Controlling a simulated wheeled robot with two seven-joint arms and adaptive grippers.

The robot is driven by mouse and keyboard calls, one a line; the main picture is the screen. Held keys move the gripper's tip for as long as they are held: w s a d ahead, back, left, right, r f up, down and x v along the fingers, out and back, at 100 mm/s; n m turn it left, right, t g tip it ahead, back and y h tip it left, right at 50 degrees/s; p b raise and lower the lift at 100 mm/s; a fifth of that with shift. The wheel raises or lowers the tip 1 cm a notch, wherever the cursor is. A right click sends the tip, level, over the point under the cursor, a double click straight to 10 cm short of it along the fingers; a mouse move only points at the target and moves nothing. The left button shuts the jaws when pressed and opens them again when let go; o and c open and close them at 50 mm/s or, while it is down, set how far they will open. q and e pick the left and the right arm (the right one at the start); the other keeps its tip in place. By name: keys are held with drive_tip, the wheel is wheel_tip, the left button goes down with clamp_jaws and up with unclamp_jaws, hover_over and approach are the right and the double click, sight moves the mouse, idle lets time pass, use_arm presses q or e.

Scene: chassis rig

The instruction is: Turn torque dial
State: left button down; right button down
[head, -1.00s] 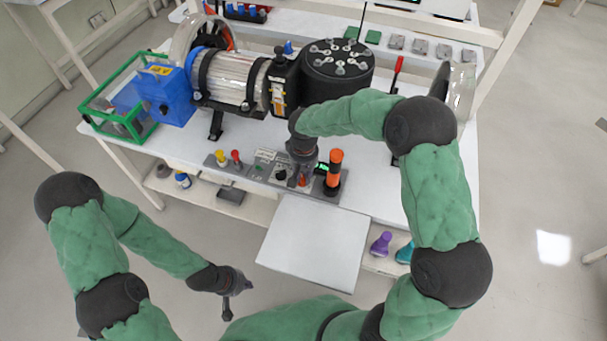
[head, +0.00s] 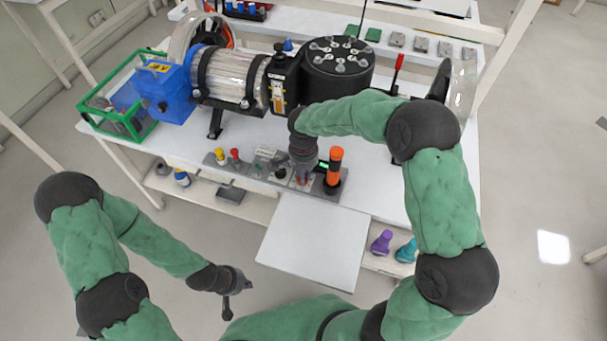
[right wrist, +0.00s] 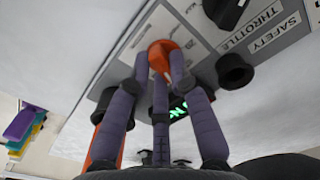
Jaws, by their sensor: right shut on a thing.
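The grey control panel (head: 262,169) lies along the front edge of the bench. In the right wrist view, a round orange knob (right wrist: 162,55) sits on the panel between the three fingertips of my right gripper (right wrist: 158,68), which is shut on it. In the head view, my right gripper (head: 303,172) points down onto the panel's right part and mostly hides the knob. The knob's own label is not readable. My left gripper (head: 238,298) hangs empty in front of the bench at lower left, its fingers spread.
Beside the held knob are a black dial (right wrist: 228,8), a black knob (right wrist: 235,71) and a lit green display (right wrist: 178,108). An orange-and-black upright handle (head: 334,168) stands close right of my right gripper. A blank white board (head: 315,240) lies in front.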

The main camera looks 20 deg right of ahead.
drive_tip(key=shift+m, duration=0.6)
drive_tip(key=c, duration=1.1)
unclamp_jaws()
wheel_tip(320, 180, up, 12)
drive_tip(key=shift+r, duration=0.1)
